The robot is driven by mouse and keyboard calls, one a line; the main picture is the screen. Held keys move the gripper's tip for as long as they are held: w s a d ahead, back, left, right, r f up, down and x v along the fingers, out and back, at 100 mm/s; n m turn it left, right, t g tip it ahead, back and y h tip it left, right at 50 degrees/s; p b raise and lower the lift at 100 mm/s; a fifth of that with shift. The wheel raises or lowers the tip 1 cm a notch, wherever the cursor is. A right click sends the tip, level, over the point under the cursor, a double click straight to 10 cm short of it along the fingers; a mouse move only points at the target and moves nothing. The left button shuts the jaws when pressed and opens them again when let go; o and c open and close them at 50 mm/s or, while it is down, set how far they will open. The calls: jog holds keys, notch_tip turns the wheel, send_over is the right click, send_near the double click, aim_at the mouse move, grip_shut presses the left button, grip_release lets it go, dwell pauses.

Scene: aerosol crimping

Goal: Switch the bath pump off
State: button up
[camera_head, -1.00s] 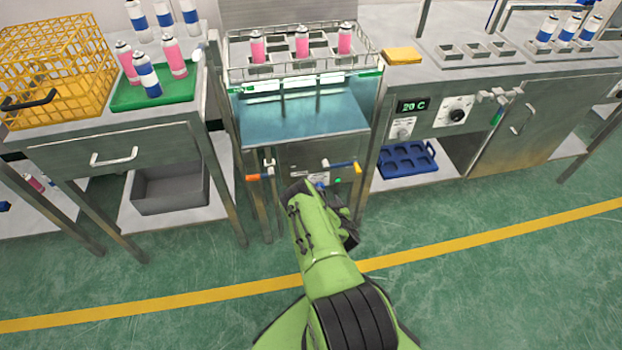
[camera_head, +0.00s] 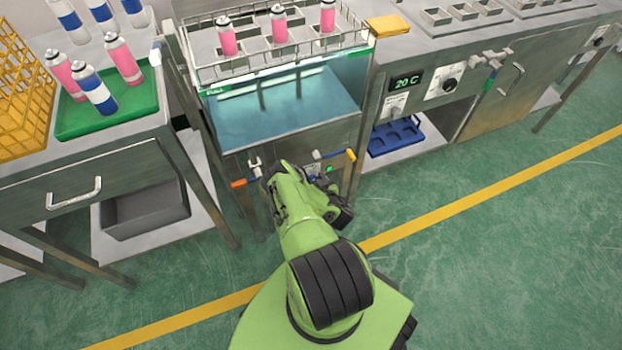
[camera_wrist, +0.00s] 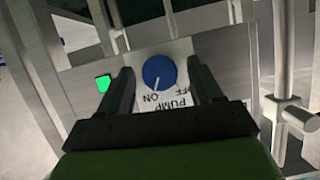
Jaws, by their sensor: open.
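The bath pump switch is a round blue knob (camera_wrist: 159,73) on a pale plate with PUMP, ON and OFF lettering, seen upside down in the wrist view. Its white pointer line points down-left, toward the ON lettering. A green lamp (camera_wrist: 103,82) is lit beside the plate; it also shows in the head view (camera_head: 329,169). My gripper (camera_wrist: 160,68) is open, with one dark finger on each side of the knob. I cannot tell whether the fingers touch it. In the head view, my arm mostly hides the knob on the bath's front panel.
The water bath (camera_head: 285,112) stands above the panel, with pink cans in a wire rack (camera_head: 200,72). Orange-handled (camera_head: 239,183) and yellow-handled (camera_head: 351,155) valves flank the panel. A pipe with fittings (camera_wrist: 290,112) is close at right in the wrist view. Green floor is free in front.

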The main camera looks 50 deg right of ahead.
jog(key=c, duration=1.1)
jog(key=shift+o, duration=0.2)
jog(key=n+h, duration=0.1)
jog(key=n, duration=0.1)
jog(key=n+g+h, duration=0.1)
jog(key=n, duration=0.1)
jog(key=shift+w+a+h, duration=0.15)
jog(key=shift+h, duration=0.25)
jog(key=n+h+p, duration=0.1)
jog(key=n, duration=0.1)
jog(key=n+g+h, duration=0.1)
jog(key=n, duration=0.1)
jog(key=shift+a+f+p, duration=0.15)
jog(key=shift+a+p, duration=0.05)
jog(key=shift+p, duration=0.15)
jog(key=shift+w+n+h, duration=0.1)
jog(key=shift+n+h, duration=0.2)
jog(key=o, duration=1.1)
jog(key=shift+c, duration=0.2)
